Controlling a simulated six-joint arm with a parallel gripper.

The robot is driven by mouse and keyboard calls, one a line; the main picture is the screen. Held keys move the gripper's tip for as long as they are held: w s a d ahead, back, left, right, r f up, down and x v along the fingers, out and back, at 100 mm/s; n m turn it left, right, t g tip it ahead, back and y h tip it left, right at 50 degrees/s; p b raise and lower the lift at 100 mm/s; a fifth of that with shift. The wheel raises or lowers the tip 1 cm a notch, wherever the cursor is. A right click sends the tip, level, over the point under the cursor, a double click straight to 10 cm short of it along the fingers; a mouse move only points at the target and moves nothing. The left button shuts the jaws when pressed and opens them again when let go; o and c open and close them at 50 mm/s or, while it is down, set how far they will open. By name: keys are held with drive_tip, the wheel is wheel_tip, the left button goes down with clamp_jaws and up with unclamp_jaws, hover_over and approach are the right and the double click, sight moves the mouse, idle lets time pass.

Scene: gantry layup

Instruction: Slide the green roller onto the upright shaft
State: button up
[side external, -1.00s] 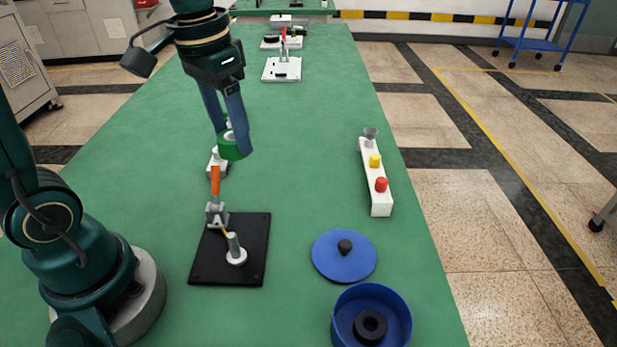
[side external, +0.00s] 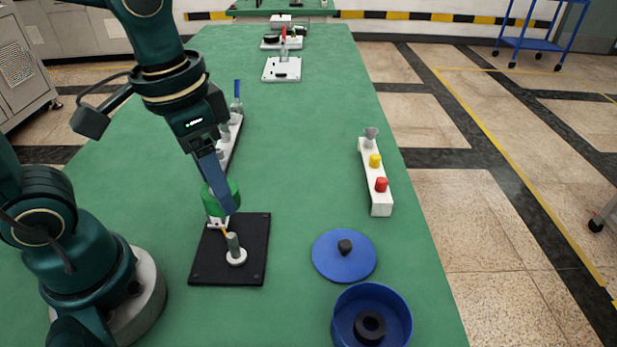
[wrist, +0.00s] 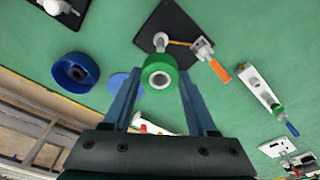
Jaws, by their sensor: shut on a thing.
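My gripper (side external: 220,192) is shut on the green roller (side external: 214,199), and the wrist view shows the roller (wrist: 160,78) between the two fingers, its white-lined bore facing the camera. The upright shaft (side external: 233,243) is a short grey post with a white collar at its foot, on a black base plate (side external: 252,275). The roller is above and behind the shaft in the side view, apart from it. In the wrist view the shaft (wrist: 160,42) shows just beyond the roller. The orange-handled clamp (wrist: 219,70) beside the shaft is mostly hidden behind my gripper in the side view.
A white rail (side external: 234,140) with a blue-handled clamp stands behind the gripper. To the right are a blue lid (side external: 330,262), a blue round container (side external: 345,325) holding a black ring, and a white block (side external: 380,205) with red and yellow knobs. Green table between is clear.

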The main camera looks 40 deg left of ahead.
hover_over(230, 236)
drive_tip(key=shift+f, duration=2.65)
drive_tip(key=shift+f, duration=2.95)
drive_tip(key=o, duration=1.4)
drive_tip(key=shift+o, duration=0.2)
drive_tip(key=shift+r, duration=0.1)
drive_tip(key=shift+s+r, duration=0.15)
drive_tip(key=shift+r, duration=1.1)
drive_tip(key=shift+s+r, duration=0.15)
drive_tip(key=shift+r, duration=1.05)
drive_tip(key=shift+a, duration=0.1)
